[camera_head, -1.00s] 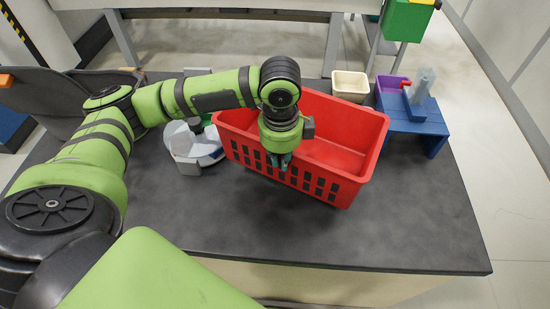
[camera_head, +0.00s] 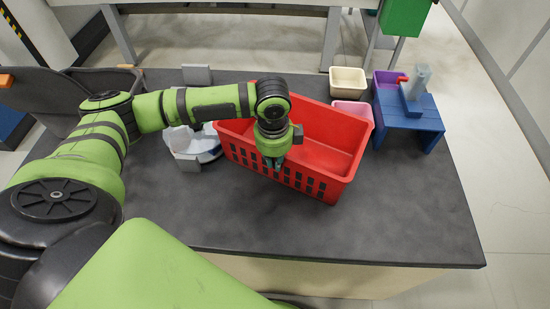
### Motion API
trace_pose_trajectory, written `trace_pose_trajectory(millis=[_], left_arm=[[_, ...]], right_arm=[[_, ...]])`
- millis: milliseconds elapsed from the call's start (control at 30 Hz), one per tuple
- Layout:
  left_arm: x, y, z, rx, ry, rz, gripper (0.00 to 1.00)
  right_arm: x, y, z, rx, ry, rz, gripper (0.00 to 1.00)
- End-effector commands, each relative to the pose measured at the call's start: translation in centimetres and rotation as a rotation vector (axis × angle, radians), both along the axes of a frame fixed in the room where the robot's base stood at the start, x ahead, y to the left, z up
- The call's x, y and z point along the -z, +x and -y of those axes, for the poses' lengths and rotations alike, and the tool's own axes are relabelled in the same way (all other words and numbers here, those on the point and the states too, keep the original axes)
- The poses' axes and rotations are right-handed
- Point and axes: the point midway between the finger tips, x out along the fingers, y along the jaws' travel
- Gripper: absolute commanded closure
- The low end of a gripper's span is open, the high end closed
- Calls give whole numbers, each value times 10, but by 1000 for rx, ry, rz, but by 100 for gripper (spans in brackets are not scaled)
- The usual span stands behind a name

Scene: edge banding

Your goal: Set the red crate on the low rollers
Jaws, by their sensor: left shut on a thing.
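The red crate (camera_head: 331,145) is over the dark tabletop in the middle, turned at an angle, with its slotted long side facing me. My left gripper (camera_head: 274,164) is at the rim of this near side and shut on the crate's wall. Its fingertips are small and partly hidden by the wrist. The crate's underside is hidden, so I cannot tell whether it touches the table. I cannot make out the low rollers in this view. My right gripper is not in view.
A blue stand with a grey tool (camera_head: 420,79) is right of the crate. Cream (camera_head: 348,80), pink (camera_head: 350,108) and purple (camera_head: 384,78) bins stand behind. A white and blue device (camera_head: 190,146) is left. The dark table (camera_head: 400,220) is clear in front.

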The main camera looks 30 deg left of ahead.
Motion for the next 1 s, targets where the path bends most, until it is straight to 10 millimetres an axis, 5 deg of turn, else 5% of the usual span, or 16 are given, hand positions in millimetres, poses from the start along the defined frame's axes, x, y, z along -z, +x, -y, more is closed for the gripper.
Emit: trace_pose_trajectory(millis=[67,100,133,567,1000], left_arm=[[0,2,0,-1,-2,7,100],[2,0,0,0,0,-1,71],[2,0,0,0,0,-1,64],[-5,1,0,-1,-1,3,64],[-90,-4,1,0,-2,5,64]], right_arm=[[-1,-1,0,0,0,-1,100],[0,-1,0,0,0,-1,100],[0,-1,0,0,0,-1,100],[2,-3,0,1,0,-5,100],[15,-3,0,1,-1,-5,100]])
